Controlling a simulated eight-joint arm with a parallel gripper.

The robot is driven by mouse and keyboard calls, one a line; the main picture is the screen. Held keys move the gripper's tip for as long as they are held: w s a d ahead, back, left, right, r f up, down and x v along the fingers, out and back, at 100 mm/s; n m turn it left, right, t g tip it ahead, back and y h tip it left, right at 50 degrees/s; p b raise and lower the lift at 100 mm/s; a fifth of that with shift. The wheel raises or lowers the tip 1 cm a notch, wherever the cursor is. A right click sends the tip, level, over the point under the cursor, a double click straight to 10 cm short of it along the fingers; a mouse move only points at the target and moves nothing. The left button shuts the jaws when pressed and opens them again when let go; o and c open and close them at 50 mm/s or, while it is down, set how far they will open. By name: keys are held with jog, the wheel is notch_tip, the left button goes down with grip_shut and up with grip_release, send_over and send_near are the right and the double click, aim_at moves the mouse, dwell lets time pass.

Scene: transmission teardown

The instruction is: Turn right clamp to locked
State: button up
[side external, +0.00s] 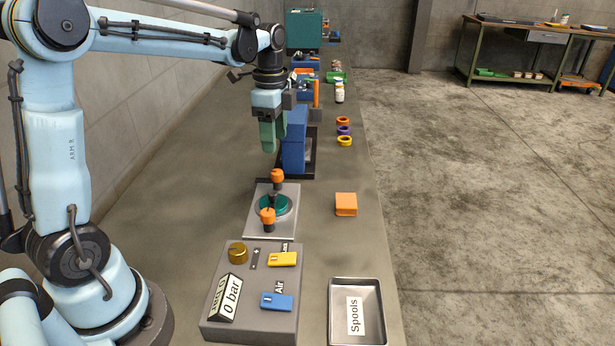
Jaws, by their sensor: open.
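Two clamps with orange knobs stand on a light metal plate (258,228), on either side of a round teal part (281,206). The far clamp (277,176) has its knob raised on a dark stem. The near clamp (268,216) has its knob in front of the teal part. I cannot tell from this view which one is the right clamp, or whether either is locked. My gripper (272,140) has green fingers that point down. It is open and empty, above and beyond the far clamp, touching neither clamp.
A blue block (293,150) stands close behind my gripper. A control box (250,326) reading 0 bar, with yellow and blue switches, is in front. An orange block (346,204) and a Spools tray (336,312) are at the right. Coloured rings (344,141) lie farther back.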

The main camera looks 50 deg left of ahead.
aim_at(277, 172)
notch_tip(277, 172, down, 9)
jog(key=shift+r, duration=0.2)
dwell(0.3)
jog(key=c, duration=1.1)
jog(key=shift+o, duration=0.2)
